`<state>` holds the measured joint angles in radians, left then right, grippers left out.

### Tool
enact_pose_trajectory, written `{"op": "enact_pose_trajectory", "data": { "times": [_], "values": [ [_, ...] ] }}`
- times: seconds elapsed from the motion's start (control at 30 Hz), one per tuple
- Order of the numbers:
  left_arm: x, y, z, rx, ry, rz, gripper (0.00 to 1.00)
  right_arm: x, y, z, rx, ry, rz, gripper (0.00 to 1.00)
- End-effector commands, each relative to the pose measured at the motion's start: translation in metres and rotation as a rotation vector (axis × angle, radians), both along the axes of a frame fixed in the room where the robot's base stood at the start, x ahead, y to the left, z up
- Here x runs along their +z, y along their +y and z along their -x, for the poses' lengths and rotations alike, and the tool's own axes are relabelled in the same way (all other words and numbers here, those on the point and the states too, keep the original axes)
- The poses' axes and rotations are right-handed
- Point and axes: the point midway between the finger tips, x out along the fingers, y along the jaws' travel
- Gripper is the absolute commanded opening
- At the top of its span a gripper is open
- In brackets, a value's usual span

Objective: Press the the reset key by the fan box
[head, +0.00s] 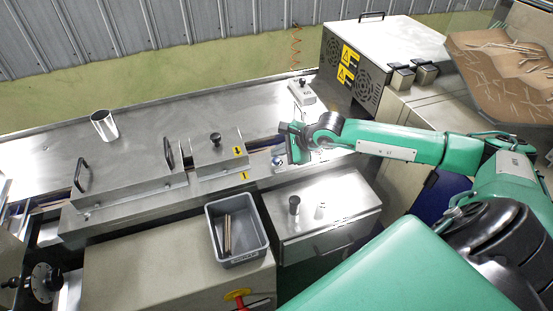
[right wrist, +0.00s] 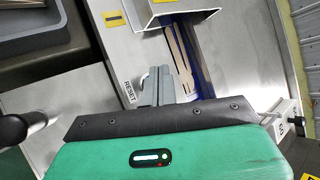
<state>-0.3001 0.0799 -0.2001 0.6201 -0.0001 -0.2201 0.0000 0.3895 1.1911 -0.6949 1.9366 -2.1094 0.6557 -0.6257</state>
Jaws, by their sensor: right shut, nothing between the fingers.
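The fan box (head: 372,62) is a metal cabinet with dark fan grilles and yellow warning stickers, at the upper right in the head view. A small white box (head: 302,92) with a dark-topped button stands at its left; it also shows at the right edge of the right wrist view (right wrist: 288,112). A label reading RESET (right wrist: 129,91) lies on the metal just left of my right gripper (right wrist: 160,78), by a pale rounded part. My right gripper, also in the head view (head: 292,150), is shut and empty, low over the machine; contact cannot be told. My left gripper is out of view.
A grey bin (head: 262,256) with sticks stands in front. A metal cover with a knob (head: 217,155) and a long handled cover (head: 130,182) lie left of my gripper. A metal cup (head: 104,125) stands far left.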

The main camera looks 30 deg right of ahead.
Motion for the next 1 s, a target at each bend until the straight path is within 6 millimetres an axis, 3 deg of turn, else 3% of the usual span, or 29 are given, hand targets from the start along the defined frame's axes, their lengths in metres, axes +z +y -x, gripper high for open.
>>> {"op": "enact_pose_trajectory", "data": {
  "times": [0.37,1.0],
  "values": [
    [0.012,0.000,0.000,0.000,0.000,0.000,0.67,0.040,-0.002,-0.001,-0.002,-0.002,0.005,0.00],
    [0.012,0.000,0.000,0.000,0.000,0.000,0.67,0.042,-0.003,0.000,-0.003,-0.001,0.005,0.00]
  ]
}}
